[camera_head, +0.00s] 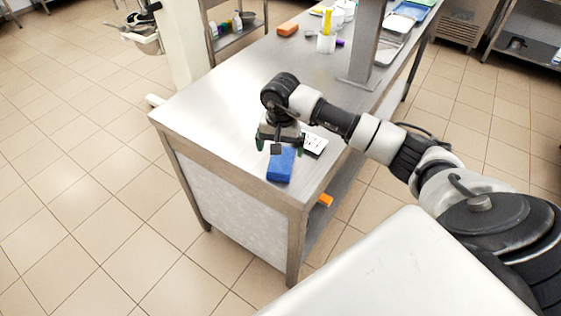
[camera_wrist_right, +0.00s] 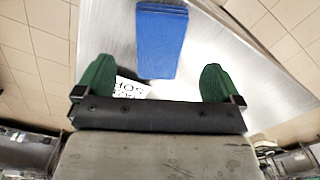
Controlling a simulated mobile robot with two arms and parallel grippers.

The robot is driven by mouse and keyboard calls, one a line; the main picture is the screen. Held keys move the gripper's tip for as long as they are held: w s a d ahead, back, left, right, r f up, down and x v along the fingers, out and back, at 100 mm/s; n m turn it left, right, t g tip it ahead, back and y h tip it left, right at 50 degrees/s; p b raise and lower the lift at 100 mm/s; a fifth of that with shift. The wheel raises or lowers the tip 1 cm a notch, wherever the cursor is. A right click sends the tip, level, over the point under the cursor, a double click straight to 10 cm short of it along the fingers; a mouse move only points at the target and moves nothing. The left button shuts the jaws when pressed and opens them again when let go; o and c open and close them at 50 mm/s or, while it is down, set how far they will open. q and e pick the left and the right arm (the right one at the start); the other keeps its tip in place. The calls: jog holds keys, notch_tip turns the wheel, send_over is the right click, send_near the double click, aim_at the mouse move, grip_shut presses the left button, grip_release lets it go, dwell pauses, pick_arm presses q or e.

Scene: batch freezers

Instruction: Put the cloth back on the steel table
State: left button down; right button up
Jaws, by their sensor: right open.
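The blue cloth (camera_head: 281,165) lies folded on the near end of the steel table (camera_head: 215,108). In the right wrist view the cloth (camera_wrist_right: 161,42) lies ahead of and between the two green fingertips. My right gripper (camera_head: 281,142) is over the table, pointing down, just behind the cloth in the head view. In the right wrist view the gripper (camera_wrist_right: 157,82) is open, with nothing between its fingers. I cannot tell its exact height above the table. My left gripper is in neither view.
A white printed card (camera_head: 314,144) lies beside the cloth, partly under the gripper. An orange block (camera_head: 288,29), white containers (camera_head: 326,42) and trays (camera_head: 399,22) stand farther back. A steel post (camera_head: 368,45) rises from the table. The table's left part is clear.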

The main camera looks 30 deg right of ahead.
aim_at(280, 164)
notch_tip(280, 164, up, 5)
jog(key=shift+b, duration=0.55)
